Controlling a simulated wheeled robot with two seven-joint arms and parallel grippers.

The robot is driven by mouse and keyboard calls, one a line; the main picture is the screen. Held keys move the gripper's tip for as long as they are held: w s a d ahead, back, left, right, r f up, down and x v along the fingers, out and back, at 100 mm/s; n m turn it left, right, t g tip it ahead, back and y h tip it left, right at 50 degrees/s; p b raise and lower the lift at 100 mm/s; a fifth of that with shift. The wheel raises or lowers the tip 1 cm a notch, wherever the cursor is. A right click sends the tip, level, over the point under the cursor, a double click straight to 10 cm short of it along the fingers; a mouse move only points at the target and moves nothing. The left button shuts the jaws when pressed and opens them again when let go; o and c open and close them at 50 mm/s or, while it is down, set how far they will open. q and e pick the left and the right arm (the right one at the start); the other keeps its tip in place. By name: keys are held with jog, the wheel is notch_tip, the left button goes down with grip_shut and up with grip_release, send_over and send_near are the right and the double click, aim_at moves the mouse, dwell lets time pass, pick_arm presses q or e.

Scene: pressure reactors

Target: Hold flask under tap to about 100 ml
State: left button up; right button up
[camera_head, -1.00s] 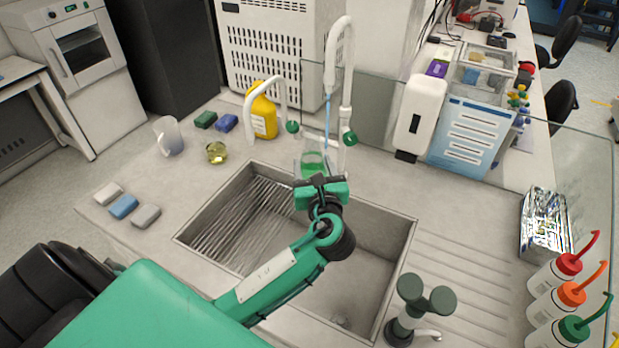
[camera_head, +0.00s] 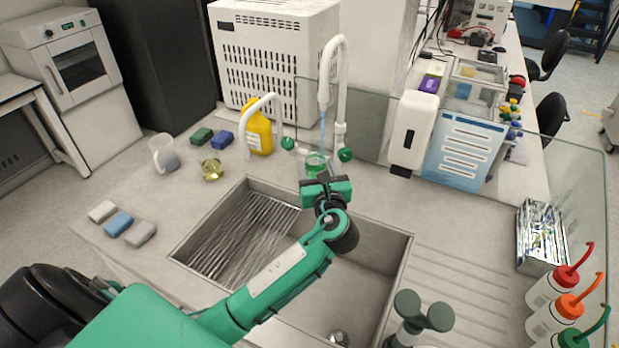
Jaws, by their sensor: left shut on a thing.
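My left gripper (camera_head: 326,182) is shut on a clear glass flask (camera_head: 314,163) at the back edge of the sink. The flask holds green-tinted contents low down; its markings are too small to read, and the gripper hides its lower part. The tall white tap (camera_head: 342,75) arches above it. A thin bluish stream of water (camera_head: 323,130) falls from the spout down to the flask. My right gripper is not in view.
The sink (camera_head: 225,240) lies below my left arm. Wash bottles (camera_head: 555,290) stand at right. The drainboard (camera_head: 450,260) is clear.

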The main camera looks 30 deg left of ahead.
pick_arm(q)
jog(key=shift+w+a, duration=0.2)
jog(key=shift+w, duration=0.95)
jog(key=shift+w+a, duration=0.2)
jog(key=shift+w, duration=0.95)
jog(key=shift+p, duration=0.35)
jog(key=shift+s+p, duration=0.1)
jog(key=shift+p, duration=0.25)
dwell(4.1)
